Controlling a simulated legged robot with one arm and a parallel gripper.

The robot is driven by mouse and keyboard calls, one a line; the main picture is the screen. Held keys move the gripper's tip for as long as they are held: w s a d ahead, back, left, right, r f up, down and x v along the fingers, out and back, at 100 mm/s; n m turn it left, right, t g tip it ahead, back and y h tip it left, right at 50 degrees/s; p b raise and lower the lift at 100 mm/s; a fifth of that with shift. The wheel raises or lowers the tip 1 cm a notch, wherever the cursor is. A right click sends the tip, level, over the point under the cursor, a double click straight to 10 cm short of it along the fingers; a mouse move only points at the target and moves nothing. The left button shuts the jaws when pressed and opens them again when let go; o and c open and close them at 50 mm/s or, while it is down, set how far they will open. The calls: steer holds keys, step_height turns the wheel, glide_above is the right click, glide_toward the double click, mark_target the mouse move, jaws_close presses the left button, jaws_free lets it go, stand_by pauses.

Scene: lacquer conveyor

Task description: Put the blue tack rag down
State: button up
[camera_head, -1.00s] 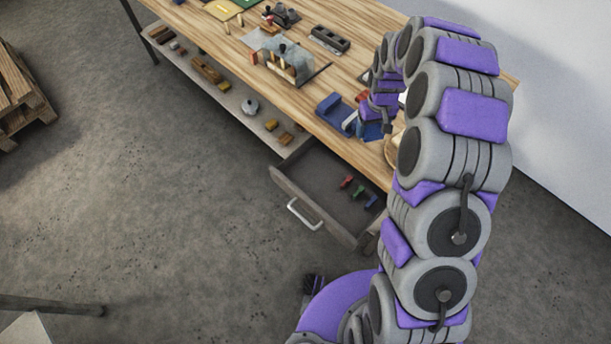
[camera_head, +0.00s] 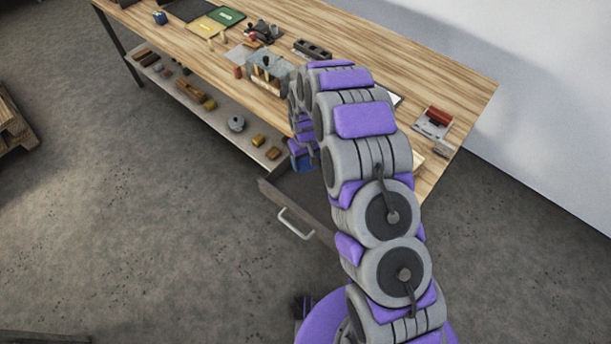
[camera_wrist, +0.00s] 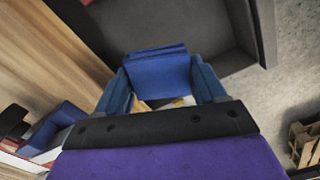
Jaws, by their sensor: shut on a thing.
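The blue tack rag (camera_wrist: 160,78) is a folded blue cloth between the two blue fingers of my gripper (camera_wrist: 166,86) in the wrist view. My gripper is shut on it. The open drawer (camera_wrist: 205,25), with a dark, bare-looking interior, lies beyond the rag in that view. In the head view, my gripper (camera_head: 303,150) hangs by the table's front edge, near the drawer (camera_head: 300,212). My arm hides most of the drawer's inside there. I cannot tell the rag's exact height above the drawer.
The wooden table (camera_head: 430,80) holds a red-and-grey item (camera_head: 433,122) at right and a clear box (camera_head: 268,75) further left. A lower shelf (camera_head: 205,108) carries several small objects. The floor in front is clear. A pallet (camera_wrist: 305,143) stands apart.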

glide_above(306, 179)
steer(key=f, duration=0.5)
steer(key=shift+a+f+b, duration=0.15)
steer(key=shift+a+b, duration=0.05)
steer(key=shift+b, duration=0.15)
steer(key=shift+d+f, duration=0.25)
steer(key=shift+f, duration=0.3)
step_height(306, 179, down, 3)
steer(key=shift+r+b, duration=0.1)
steer(key=shift+b, duration=0.3)
steer(key=shift+a+r, duration=0.1)
steer(key=shift+a, duration=0.1)
steer(key=o, duration=0.7)
steer(key=shift+c, duration=0.2)
steer(key=shift+d, duration=0.2)
